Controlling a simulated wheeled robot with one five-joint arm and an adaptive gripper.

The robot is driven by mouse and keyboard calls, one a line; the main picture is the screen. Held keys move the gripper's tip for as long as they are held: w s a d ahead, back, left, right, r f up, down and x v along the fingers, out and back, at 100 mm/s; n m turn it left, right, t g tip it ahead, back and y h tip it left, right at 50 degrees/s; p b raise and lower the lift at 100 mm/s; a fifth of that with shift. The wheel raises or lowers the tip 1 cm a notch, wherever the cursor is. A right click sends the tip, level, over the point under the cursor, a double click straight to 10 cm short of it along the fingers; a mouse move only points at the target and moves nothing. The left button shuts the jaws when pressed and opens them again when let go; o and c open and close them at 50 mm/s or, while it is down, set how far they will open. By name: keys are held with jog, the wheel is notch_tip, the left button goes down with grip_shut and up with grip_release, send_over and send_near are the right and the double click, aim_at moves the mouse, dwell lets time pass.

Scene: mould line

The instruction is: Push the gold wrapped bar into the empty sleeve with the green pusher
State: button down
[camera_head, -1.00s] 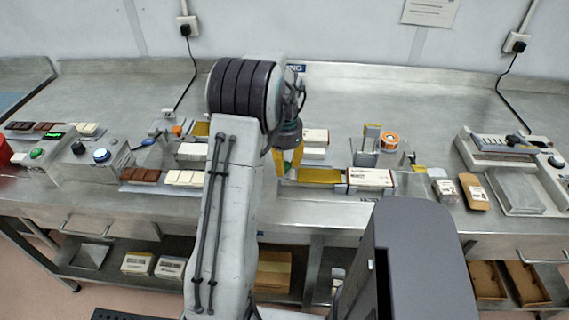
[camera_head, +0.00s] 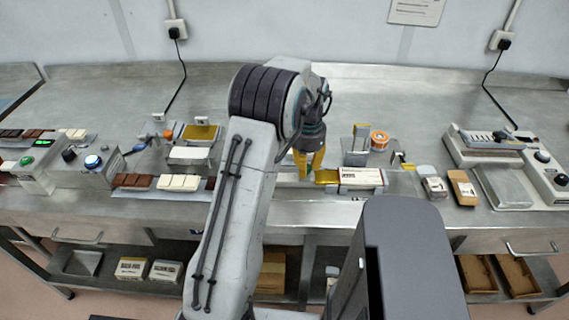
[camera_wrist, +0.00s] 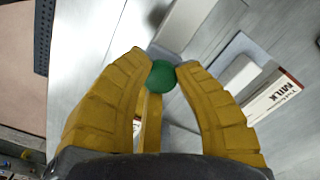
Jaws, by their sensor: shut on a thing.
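My gripper (camera_head: 310,170) has yellow fingers and is shut on the green pusher, whose round green knob (camera_wrist: 162,74) shows between the fingertips in the wrist view. The gold wrapped bar (camera_head: 327,176) lies flat just right of the fingertips in the head view. Its right end meets the left opening of the white printed sleeve (camera_head: 361,177), which lies in a metal holder. Part of the bar is hidden by the fingers or the sleeve. The sleeve shows at the right in the wrist view (camera_wrist: 272,97), with "MILK" lettering. The pusher's lower part is hidden.
Chocolate and white bars (camera_head: 179,183) lie left of my arm. An orange roll (camera_head: 380,138) on a dispenser stands behind the sleeve. A small wrapped pack (camera_head: 435,188), a brown tray (camera_head: 463,188) and a sealing machine (camera_head: 490,148) are to the right. The back of the bench is clear.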

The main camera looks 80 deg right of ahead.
aim_at(330, 176)
jog(key=s, duration=0.3)
jog(key=s+p, duration=0.1)
jog(key=s, duration=0.2)
jog(key=shift+s+d+f, duration=0.15)
jog(key=shift+s+f, duration=0.05)
jog(key=shift+s, duration=0.15)
jog(key=c, duration=1)
grip_release()
jog(key=shift+s+d, duration=0.1)
jog(key=shift+s, duration=0.15)
jog(key=shift+o, duration=0.7)
jog(key=shift+w+r, duration=0.1)
jog(key=shift+d+r, duration=0.1)
jog(key=shift+r, duration=0.5)
notch_tip(330, 176, up, 11)
jog(key=shift+f, duration=0.15)
